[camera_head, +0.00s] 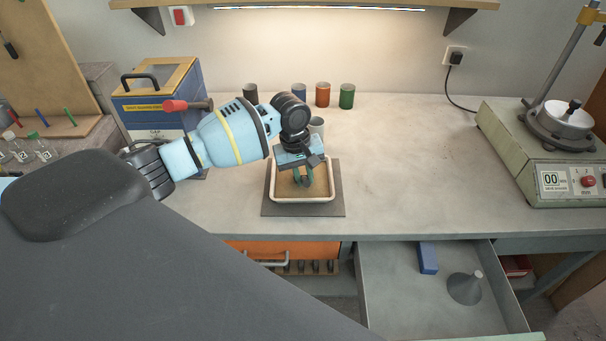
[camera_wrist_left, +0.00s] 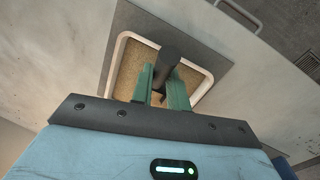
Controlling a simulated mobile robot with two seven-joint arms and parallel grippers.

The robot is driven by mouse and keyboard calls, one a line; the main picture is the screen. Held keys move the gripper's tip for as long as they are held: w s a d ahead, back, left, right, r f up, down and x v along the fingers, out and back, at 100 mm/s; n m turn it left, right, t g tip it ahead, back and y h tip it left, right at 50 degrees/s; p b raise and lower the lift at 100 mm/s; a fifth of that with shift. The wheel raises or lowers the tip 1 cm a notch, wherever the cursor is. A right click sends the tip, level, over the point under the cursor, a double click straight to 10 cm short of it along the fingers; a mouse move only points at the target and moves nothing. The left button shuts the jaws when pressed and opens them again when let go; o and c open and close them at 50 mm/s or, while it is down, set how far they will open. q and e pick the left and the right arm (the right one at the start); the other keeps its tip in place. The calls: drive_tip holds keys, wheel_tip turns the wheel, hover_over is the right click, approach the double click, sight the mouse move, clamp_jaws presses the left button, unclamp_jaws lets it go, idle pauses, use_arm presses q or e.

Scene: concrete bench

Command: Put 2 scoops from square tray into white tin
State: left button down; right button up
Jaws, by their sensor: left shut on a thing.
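The square tray (camera_head: 304,199) has a pale rim and holds tan grainy material; it also shows in the left wrist view (camera_wrist_left: 117,58). My left gripper (camera_head: 304,182) reaches down over the tray. Its green fingers (camera_wrist_left: 164,90) are shut on a dark grey scoop (camera_wrist_left: 172,62). The scoop's lower end is over or in the material; I cannot tell how deep, nor whether it carries any. The white tin (camera_head: 317,124) stands just behind the tray, partly hidden by my gripper. My right gripper is not in view.
A dark mat (camera_head: 334,207) lies under the tray. A blue and yellow box (camera_head: 150,112) is at left, a sieve shaker (camera_head: 545,165) at right. An open drawer (camera_head: 400,290) juts out in front.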

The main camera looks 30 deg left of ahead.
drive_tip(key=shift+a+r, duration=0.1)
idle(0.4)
use_arm(q)
drive_tip(key=shift+w+a, duration=0.45)
drive_tip(key=shift+w, duration=0.2)
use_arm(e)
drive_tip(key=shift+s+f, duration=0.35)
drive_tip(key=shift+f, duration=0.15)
use_arm(q)
drive_tip(key=shift+w+a+b, duration=0.45)
drive_tip(key=shift+w, duration=0.05)
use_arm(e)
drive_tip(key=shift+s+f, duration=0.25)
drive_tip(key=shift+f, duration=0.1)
use_arm(q)
drive_tip(key=shift+r, duration=0.15)
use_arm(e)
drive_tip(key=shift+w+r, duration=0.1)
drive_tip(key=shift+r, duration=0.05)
